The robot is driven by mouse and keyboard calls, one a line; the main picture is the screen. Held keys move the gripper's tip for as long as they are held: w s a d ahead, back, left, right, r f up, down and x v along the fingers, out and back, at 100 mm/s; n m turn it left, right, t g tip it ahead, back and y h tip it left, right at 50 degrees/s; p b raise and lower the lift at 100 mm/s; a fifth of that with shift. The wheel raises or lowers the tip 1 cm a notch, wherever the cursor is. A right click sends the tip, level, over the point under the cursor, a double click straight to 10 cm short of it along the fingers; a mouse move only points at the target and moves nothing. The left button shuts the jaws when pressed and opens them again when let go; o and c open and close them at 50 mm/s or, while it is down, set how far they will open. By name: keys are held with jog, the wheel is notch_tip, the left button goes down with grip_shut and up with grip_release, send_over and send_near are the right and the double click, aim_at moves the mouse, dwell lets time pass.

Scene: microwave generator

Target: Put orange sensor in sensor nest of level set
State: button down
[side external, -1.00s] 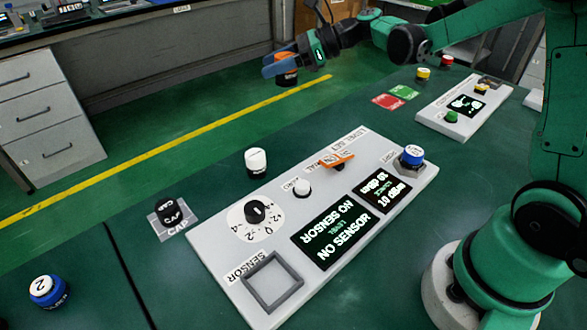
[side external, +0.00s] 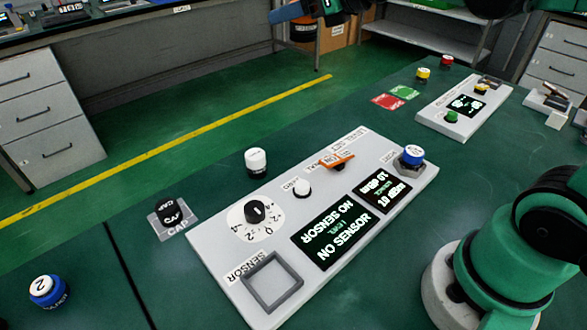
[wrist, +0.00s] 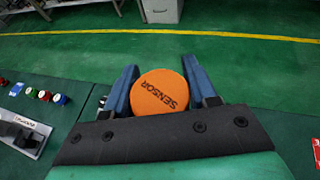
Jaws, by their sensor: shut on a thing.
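The orange sensor (wrist: 160,92), a round disc marked SENSOR, is between the blue fingers of my gripper (wrist: 160,65) in the wrist view. The gripper is shut on it. In the side external view the sensor (side external: 303,31) is at the top edge, high and beyond the bench, and most of the gripper is cut off. The level set panel (side external: 290,216) lies on the green bench. Its sensor nest (side external: 254,297), a raised grey square frame by the SENSOR label, is empty at the panel's near end. The panel's display reads NO SENSOR.
On the panel are a dial (side external: 256,211), a white button (side external: 302,188), an orange lever (side external: 337,160) and a blue-and-white part (side external: 412,156) on the port. A white cap (side external: 256,161), a black cap (side external: 170,211) and a blue part (side external: 47,291) stand nearby.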

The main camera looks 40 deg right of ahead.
aim_at(280, 155)
jog(key=w+f+n+g+y, duration=0.4)
jog(key=f+n+y, duration=0.2)
jog(key=shift+w+d+n, duration=0.15)
jog(key=shift+w+n, duration=0.15)
jog(key=shift+w, duration=0.1)
jog(key=shift+f, duration=0.15)
notch_tip(280, 155, down, 19)
jog(key=shift+f, duration=0.2)
dwell(0.3)
jog(key=shift+f, duration=0.2)
jog(key=shift+c, duration=1.3)
grip_release()
